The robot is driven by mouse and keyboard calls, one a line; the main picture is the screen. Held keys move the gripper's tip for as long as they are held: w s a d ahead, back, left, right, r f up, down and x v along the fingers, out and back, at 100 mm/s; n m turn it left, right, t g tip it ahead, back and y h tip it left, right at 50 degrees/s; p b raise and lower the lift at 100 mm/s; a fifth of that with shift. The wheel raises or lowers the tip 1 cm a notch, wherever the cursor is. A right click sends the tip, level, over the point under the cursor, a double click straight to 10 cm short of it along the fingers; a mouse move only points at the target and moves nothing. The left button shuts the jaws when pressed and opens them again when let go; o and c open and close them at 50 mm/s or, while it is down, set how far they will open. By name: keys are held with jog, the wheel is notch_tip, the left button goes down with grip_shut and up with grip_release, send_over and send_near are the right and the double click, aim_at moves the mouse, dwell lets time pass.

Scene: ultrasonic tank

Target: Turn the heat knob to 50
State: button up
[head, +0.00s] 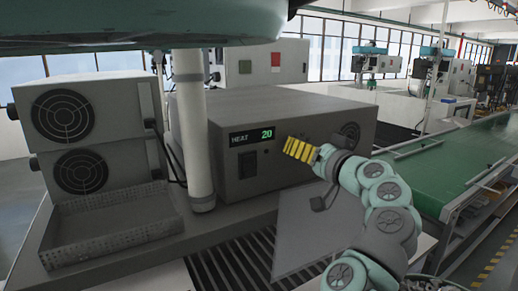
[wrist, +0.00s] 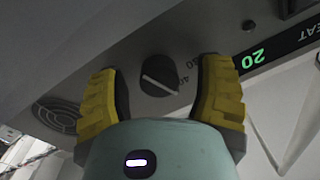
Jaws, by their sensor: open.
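The heat knob (wrist: 158,76) is a round dark knob with a pale pointer line in the wrist view. A "40" mark shows beside it. The green display reads 20 (wrist: 253,59), and in the head view (head: 267,134) it stands after the word HEAT. My gripper (wrist: 162,92) is open, with its yellow fingers on either side of the knob in the picture. I cannot tell whether they touch it. In the head view my gripper (head: 302,149) is at the front of the grey tank unit (head: 290,104), and the knob is hidden behind it.
A white vertical pole (head: 192,135) stands left of the unit. A metal tray (head: 110,235) and two fan housings (head: 70,115) are at the left. A slatted grate (head: 235,262) lies below the unit's front. A green conveyor (head: 455,165) runs at the right.

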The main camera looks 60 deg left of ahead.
dwell(0.3)
grip_shut()
jog(key=shift+f, duration=0.1)
dwell(0.4)
jog(key=shift+m, duration=0.4)
jog(key=m, duration=0.2)
jog(key=shift+w+m+b, duration=0.1)
jog(key=shift+m+b, duration=0.2)
jog(key=shift+m, duration=2.2)
jog(key=shift+f, duration=0.1)
jog(key=shift+a, duration=0.1)
